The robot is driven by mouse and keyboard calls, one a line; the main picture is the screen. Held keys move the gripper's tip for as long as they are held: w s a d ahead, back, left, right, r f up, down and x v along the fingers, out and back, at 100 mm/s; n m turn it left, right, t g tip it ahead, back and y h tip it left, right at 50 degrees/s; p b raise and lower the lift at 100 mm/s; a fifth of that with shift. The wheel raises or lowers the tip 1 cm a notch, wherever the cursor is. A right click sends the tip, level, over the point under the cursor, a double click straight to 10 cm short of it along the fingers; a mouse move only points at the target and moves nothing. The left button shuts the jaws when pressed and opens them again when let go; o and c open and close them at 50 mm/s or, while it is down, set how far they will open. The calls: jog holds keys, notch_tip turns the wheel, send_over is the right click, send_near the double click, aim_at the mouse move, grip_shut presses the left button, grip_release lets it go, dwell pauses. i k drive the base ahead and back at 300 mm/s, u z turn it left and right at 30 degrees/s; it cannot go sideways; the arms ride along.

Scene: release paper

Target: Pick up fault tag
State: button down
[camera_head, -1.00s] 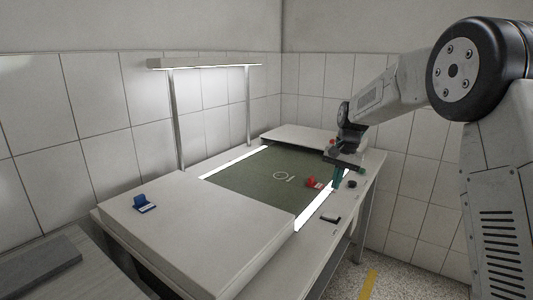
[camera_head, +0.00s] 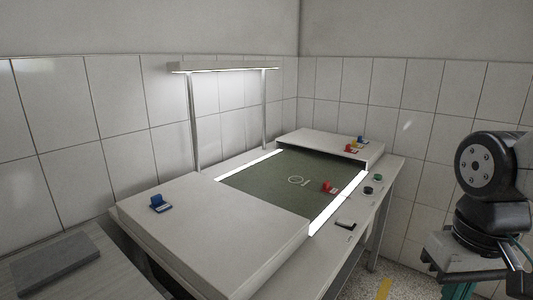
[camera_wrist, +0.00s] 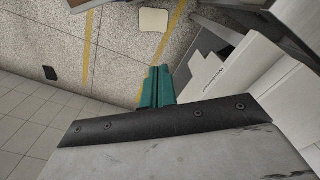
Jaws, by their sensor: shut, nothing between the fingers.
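A red tag with a white label (camera_head: 330,187) sits on the green mat (camera_head: 262,185) of the bench, near its right edge. A blue tag (camera_head: 159,203) stands on the pale raised surface at the left. The frames do not show which is the fault tag. My gripper (camera_wrist: 157,85) has teal fingers, shut and empty, over the floor in the wrist view. In the head view its teal part (camera_head: 460,290) is at the lower right, away from the bench and partly cut off.
A lamp bar (camera_head: 225,68) on two posts stands over the bench's far side. A dark and white block (camera_head: 345,223) and two round knobs (camera_head: 378,177) are on the bench's right strip. A grey slab (camera_head: 55,265) lies at the lower left. Floor is clear right of the bench.

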aim_at(326, 188)
jog(key=k, duration=1.2)
jog(key=z, duration=0.85)
jog(key=i, duration=1.25)
jog(key=z, duration=0.4)
jog(key=i, duration=1.05)
jog(key=u, duration=1)
jog(key=i, duration=0.8)
jog(key=u, duration=1.15)
jog(key=i, duration=0.2)
jog(key=u, duration=0.1)
